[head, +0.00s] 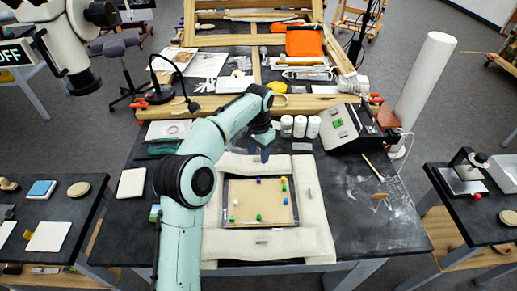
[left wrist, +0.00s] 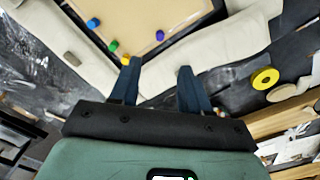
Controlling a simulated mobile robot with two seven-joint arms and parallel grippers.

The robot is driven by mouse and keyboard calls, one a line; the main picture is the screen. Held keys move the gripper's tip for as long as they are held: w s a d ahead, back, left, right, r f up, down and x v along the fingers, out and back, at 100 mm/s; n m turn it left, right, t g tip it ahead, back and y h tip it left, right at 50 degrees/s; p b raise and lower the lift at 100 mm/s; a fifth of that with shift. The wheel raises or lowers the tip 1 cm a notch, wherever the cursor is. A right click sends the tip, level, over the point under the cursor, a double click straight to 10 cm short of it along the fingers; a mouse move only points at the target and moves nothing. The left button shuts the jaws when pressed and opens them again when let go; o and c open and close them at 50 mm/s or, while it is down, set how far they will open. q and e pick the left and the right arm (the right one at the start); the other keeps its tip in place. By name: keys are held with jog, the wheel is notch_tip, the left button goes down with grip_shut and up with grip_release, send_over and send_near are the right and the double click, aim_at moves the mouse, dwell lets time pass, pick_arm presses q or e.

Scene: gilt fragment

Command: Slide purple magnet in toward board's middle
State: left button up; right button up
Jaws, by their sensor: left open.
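The tan board (head: 245,190) lies on the pale padded cloth (head: 312,220) on the dark table. The purple magnet (head: 258,181) is near the board's far edge, left of the yellow magnet (head: 283,179). In the left wrist view the purple magnet (left wrist: 160,35) lies beyond the fingertips. My left gripper (head: 264,156) is over the cloth just beyond the board's far edge. In the left wrist view my left gripper (left wrist: 160,70) has its fingers apart with nothing between them. My right gripper is not in view.
White jars (head: 300,127) and a grey control box (head: 345,125) stand beyond the cloth. A yellow ring (left wrist: 265,79) lies near the gripper.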

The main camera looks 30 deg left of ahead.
aim_at(259, 179)
pick_arm(q)
notch_tip(259, 179, down, 13)
jog(key=shift+f+b, duration=0.15)
jog(key=shift+b, duration=0.9)
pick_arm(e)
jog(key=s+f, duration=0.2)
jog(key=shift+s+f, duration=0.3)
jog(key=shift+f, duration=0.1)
pick_arm(q)
grip_shut()
